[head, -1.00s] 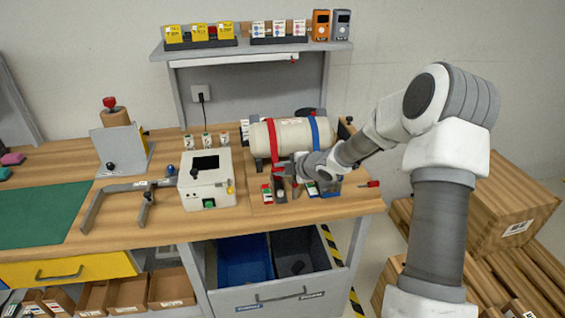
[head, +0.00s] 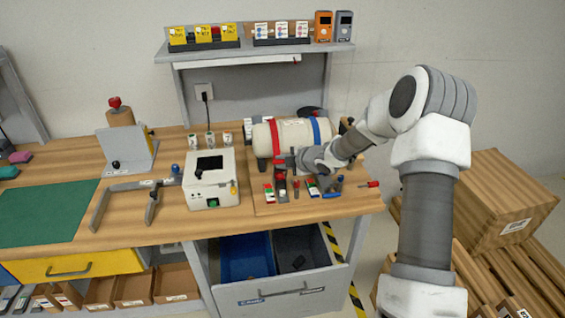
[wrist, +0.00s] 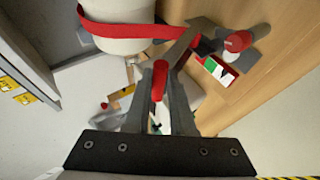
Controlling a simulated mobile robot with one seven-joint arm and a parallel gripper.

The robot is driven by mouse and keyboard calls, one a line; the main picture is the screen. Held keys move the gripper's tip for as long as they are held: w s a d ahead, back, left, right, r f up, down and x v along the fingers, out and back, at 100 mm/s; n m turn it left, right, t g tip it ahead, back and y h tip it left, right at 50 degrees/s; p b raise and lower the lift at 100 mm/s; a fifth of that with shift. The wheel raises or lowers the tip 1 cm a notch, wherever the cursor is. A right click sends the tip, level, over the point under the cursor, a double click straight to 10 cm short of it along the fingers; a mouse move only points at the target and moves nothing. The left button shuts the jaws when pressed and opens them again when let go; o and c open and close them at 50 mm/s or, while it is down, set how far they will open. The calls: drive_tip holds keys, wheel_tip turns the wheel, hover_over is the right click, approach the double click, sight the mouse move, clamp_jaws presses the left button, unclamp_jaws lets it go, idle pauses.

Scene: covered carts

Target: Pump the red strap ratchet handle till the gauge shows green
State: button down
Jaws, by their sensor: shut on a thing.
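A cream tank (head: 292,134) lies on its side on the bench, with a red strap (head: 275,137) and a blue strap (head: 316,130) around it. The red strap also crosses the tank in the wrist view (wrist: 120,33). My gripper (head: 286,162) is in front of the tank at the red strap's ratchet. In the wrist view its fingers are closed on the red ratchet handle (wrist: 160,80). A small gauge with green, white and red bands (wrist: 218,70) sits beside the ratchet. I cannot make out its needle.
A blue-handled ratchet (head: 333,188) stands just right of the red one. A cream box with a dark screen (head: 210,180) is to the left on the bench. Below, an open drawer (head: 284,297) holds blue and grey bins. A shelf (head: 256,50) is above.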

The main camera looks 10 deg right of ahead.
drive_tip(key=shift+w+r, duration=0.15)
drive_tip(key=shift+r, duration=0.1)
drive_tip(key=c, duration=1.1)
unclamp_jaws()
drive_tip(key=shift+f, duration=0.15)
drive_tip(key=p+v, duration=0.1)
drive_tip(key=v, duration=1.6)
drive_tip(key=shift+s+d, duration=0.15)
drive_tip(key=shift+s, duration=0.05)
